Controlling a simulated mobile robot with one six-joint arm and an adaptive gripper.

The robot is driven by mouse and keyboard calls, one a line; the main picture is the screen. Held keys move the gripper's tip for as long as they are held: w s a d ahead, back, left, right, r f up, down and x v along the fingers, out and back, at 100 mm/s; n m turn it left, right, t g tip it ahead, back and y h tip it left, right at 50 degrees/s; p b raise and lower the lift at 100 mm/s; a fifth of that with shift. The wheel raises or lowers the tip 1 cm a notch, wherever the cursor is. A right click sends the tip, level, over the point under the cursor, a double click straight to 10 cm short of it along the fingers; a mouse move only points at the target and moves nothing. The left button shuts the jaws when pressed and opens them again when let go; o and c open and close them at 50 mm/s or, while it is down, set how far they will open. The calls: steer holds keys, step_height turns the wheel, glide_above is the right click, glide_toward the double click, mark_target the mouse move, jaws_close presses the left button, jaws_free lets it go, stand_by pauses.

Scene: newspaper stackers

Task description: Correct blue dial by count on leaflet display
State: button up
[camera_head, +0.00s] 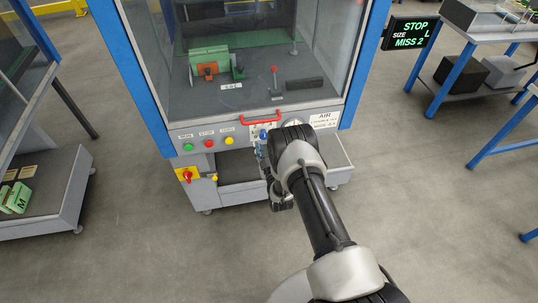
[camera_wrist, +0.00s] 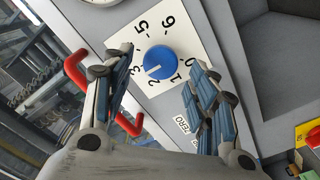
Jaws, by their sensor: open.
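The blue dial (camera_wrist: 159,62) sits on a white scale plate (camera_wrist: 190,48) with numbers around it in the wrist view. Its short white mark points to the lower left, roughly toward the 2 and 3; I cannot tell exactly which. My gripper (camera_wrist: 159,64) is open, with one finger on each side of the dial and nothing held; contact is not clear. The display (camera_head: 408,33) at the upper right of the head view reads STOP, SIZE L, MISS 2. In the head view my wrist partly hides the panel around the dial.
A red handle (camera_head: 261,117) is above the panel; it passes behind my left finger in the wrist view. Green (camera_head: 188,147), red (camera_head: 208,143) and yellow (camera_head: 229,140) buttons are left on the panel. A round gauge (camera_wrist: 100,3) is at the wrist view's top. Floor is clear left of my arm.

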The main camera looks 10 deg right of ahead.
steer(key=s, duration=0.9)
steer(key=shift+s, duration=0.2)
steer(key=w+r+m+g, duration=0.2)
steer(key=w+r, duration=0.2)
steer(key=r, duration=0.6)
steer(key=w+r+m+g, duration=0.15)
steer(key=w+r, duration=0.25)
steer(key=r, duration=0.5)
steer(key=s+r+g, duration=0.3)
steer(key=s+r, duration=0.2)
steer(key=r, duration=0.4)
steer(key=s+r+m+g, duration=0.2)
steer(key=s+r, duration=0.3)
steer(key=s, duration=0.4)
steer(key=s+r+m+g, duration=0.15)
steer(key=s+r, duration=0.25)
steer(key=s, duration=0.4)
steer(key=s+r+m+g, duration=0.1)
steer(key=s+m+g, duration=0.1)
steer(key=s, duration=1.8)
steer(key=shift+s+d+g, duration=0.2)
steer(key=shift+s+g, duration=0.1)
steer(key=shift+g, duration=0.4)
